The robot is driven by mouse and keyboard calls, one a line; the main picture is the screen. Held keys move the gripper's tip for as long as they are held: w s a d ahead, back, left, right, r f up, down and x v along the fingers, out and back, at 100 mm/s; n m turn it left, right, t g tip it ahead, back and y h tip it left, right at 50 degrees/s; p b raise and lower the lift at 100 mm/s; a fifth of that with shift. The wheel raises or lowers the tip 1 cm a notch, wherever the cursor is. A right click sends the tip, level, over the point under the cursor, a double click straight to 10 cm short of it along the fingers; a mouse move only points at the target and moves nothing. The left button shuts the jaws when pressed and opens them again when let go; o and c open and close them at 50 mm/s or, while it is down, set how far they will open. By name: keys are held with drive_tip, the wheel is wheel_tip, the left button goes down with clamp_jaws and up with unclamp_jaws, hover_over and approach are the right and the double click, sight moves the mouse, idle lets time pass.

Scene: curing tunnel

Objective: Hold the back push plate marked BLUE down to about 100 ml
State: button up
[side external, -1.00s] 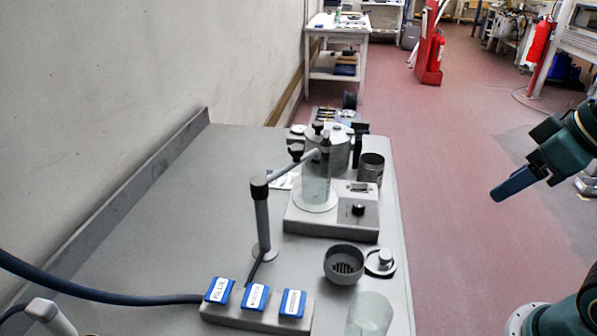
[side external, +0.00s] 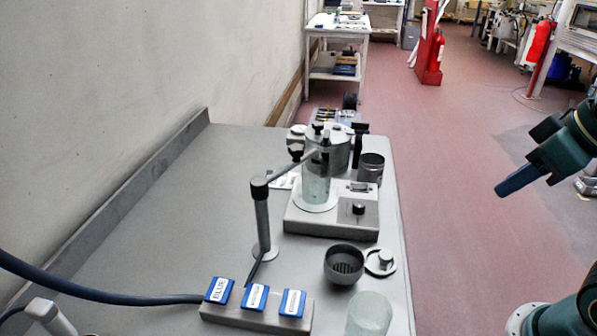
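The push plate marked BLUE (side external: 219,290) is the leftmost of three blue plates with white labels on a grey block at the front of the bench. The labels of the middle plate (side external: 256,297) and right plate (side external: 292,303) are too small to read. A clear cylinder (side external: 317,187) stands on a grey instrument base under the end of a spout arm (side external: 290,169); its level and any marks cannot be read. My gripper (side external: 504,191) is at the right, off the bench and far from the plates. It points down-left with nothing visible in it; its finger gap cannot be made out.
A grey post (side external: 262,222) carries the spout arm behind the plates. A clear beaker (side external: 369,314), a dark cup (side external: 344,264) and a round lid (side external: 380,261) stand near the right edge. A dark blue hose (side external: 100,293) reaches the block. The bench's left side is clear.

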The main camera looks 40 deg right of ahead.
drive_tip(key=shift+w+r, duration=0.1)
drive_tip(key=shift+w, duration=0.05)
drive_tip(key=c, duration=0.4)
drive_tip(key=shift+w+a+r, duration=0.15)
drive_tip(key=shift+w, duration=0.05)
clamp_jaws()
drive_tip(key=w+a+r+m+g+y, duration=0.1)
drive_tip(key=w+a+r+m+g, duration=0.3)
drive_tip(key=w+a, duration=1.25)
drive_tip(key=w+a+f+m, duration=0.2)
drive_tip(key=w+a+f, duration=0.1)
drive_tip(key=a, duration=0.7)
drive_tip(key=w+a+f+m+g+h, duration=0.1)
drive_tip(key=w+a+f+m, duration=0.2)
drive_tip(key=a+f, duration=0.3)
drive_tip(key=shift+w+a+f+g, duration=0.25)
drive_tip(key=shift+w+a, duration=0.35)
drive_tip(key=shift+a, duration=2)
